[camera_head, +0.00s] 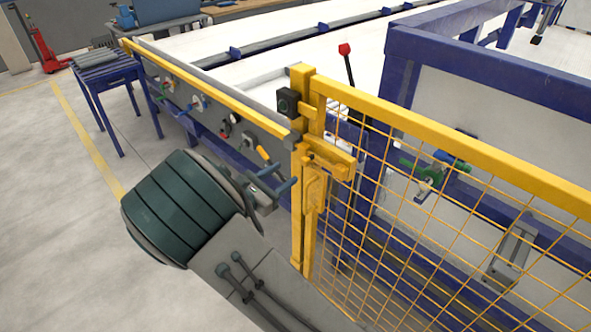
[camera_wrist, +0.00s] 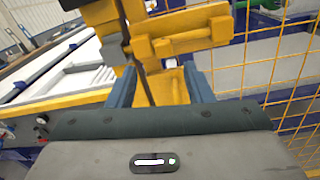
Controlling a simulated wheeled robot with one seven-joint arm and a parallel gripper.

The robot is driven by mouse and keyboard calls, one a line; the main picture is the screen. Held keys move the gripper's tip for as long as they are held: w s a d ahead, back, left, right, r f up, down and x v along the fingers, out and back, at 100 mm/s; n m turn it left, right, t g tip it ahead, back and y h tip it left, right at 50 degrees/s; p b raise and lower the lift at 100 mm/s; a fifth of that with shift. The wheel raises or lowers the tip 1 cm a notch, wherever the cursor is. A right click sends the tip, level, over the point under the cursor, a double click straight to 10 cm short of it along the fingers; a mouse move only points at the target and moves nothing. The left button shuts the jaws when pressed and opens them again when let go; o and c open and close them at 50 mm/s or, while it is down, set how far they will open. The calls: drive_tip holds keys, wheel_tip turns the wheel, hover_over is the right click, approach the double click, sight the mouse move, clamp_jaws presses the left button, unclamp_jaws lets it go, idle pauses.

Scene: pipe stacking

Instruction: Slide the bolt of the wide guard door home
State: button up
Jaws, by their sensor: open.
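The yellow mesh guard door (camera_head: 440,138) stands on the right, beside a yellow post (camera_head: 298,200). The yellow bolt (camera_head: 332,157) sits on the door's edge beside the post, and its bar (camera_wrist: 185,28) lies roughly level in the wrist view. A dark narrow gap runs between post and door there, with a small grey block to the left of the bolt. I cannot tell how far the bolt reaches across. My gripper (camera_head: 288,174) is open, its blue fingers just left of the post in the head view. In the wrist view the empty gripper (camera_wrist: 158,72) points just below the bolt.
A panel with several valves and handles (camera_head: 215,115) runs left of the post. A black box (camera_head: 287,101) is on the post's upper part, and a red-knobbed lever (camera_head: 346,62) rises behind the door. The floor (camera_head: 60,230) at left is mostly clear.

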drive_tip(key=v, duration=0.5)
drive_tip(key=shift+s+a+b, duration=0.15)
drive_tip(key=shift+a+b, duration=0.05)
drive_tip(key=shift+b, duration=0.15)
